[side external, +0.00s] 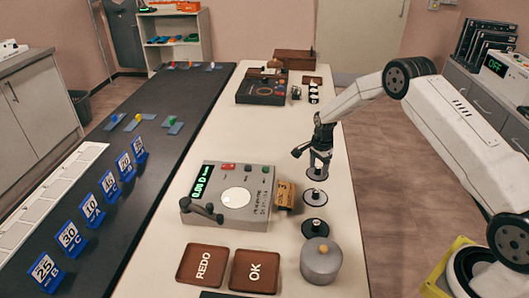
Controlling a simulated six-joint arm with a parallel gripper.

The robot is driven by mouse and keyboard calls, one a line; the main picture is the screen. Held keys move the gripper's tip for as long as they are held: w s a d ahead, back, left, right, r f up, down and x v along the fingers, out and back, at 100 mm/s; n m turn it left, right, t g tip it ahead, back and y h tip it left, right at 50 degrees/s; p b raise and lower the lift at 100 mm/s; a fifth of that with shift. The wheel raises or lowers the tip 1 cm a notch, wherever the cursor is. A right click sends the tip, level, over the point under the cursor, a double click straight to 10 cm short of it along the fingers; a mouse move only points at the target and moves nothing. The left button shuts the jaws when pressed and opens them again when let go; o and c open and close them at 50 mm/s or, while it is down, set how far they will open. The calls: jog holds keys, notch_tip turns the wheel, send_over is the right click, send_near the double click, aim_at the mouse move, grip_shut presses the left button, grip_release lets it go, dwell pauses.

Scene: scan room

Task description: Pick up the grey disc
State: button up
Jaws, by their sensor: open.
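A row of small dark discs with raised light centres lies on the cream table. The farthest disc (317,176) is right under my gripper (320,165), the middle disc (314,202) is nearer the camera, and the nearest disc (314,233) lies by the grey pot. All look dark grey to black, so I cannot tell for sure which is the grey disc. My gripper points down, open, with its fingertips close above or at the farthest disc. Whether they touch it is not clear.
A grey device (232,215) with a green display and a small wooden block (286,194) stand left of the discs. A grey lidded pot (321,264) stands in front. Brown REDO (202,265) and OK (255,271) trays lie front left. A black device (261,91) stands farther back.

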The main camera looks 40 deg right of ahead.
dwell(0.4)
grip_shut()
jog(key=shift+r, duration=0.2)
jog(key=shift+r, duration=0.55)
jog(key=s+a+r, duration=0.3)
jog(key=s+r, duration=0.8)
jog(key=s, duration=0.2)
jog(key=shift+s+a+r, duration=0.2)
jog(key=shift+s+r, duration=0.05)
dwell(0.4)
